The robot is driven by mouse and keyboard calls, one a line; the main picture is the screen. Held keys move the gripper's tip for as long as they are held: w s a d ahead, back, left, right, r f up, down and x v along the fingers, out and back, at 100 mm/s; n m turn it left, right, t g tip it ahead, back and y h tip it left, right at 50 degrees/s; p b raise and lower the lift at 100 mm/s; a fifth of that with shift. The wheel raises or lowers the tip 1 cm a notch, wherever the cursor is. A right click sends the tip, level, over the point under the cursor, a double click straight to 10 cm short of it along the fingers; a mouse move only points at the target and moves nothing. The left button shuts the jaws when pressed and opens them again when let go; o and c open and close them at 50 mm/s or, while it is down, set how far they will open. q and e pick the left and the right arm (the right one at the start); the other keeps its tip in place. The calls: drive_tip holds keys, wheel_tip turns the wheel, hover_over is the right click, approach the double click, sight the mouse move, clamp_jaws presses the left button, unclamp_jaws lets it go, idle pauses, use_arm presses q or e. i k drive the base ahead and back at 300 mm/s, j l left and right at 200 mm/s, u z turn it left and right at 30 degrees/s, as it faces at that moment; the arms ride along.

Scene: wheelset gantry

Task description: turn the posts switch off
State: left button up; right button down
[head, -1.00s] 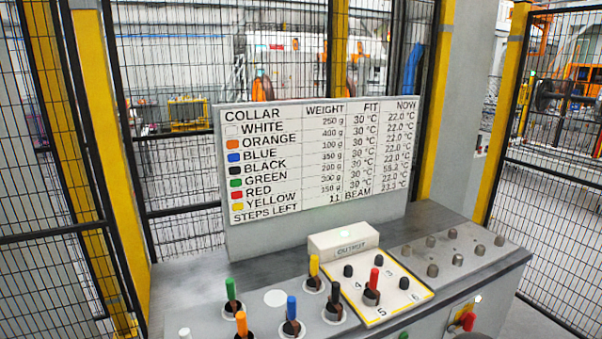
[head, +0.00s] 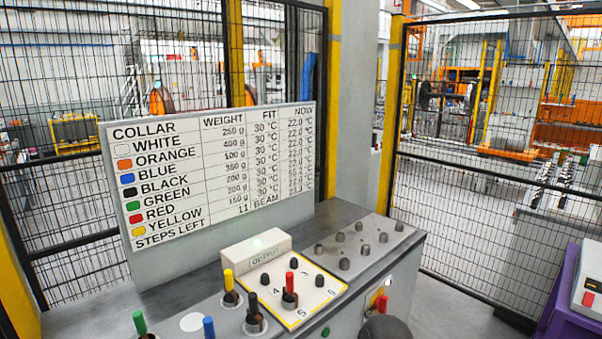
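A red lever switch (head: 381,302) sits on the front face of the grey console (head: 352,214), with a small lit lamp (head: 388,282) just above it. A second red switch (head: 588,298) shows on a light box (head: 590,272) at the right edge. No label is readable on either, so I cannot tell which is the posts switch. A white panel (head: 302,306) marked OUTPUT carries several short dark posts, and a red-topped peg (head: 290,284) stands on it. Neither of my grippers is in view.
A collar table board (head: 215,180) stands at the console's back. Yellow (head: 228,285), black (head: 252,308), blue (head: 209,328) and green (head: 139,322) pegs stand at the front. A dark rounded shape (head: 386,328) is cut off below. A purple stand (head: 566,310) is right; mesh fencing (head: 480,130) surrounds.

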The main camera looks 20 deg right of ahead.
sight(381, 302)
drive_tip(key=l+z, duration=0.15)
drive_tip(key=z, duration=1.1)
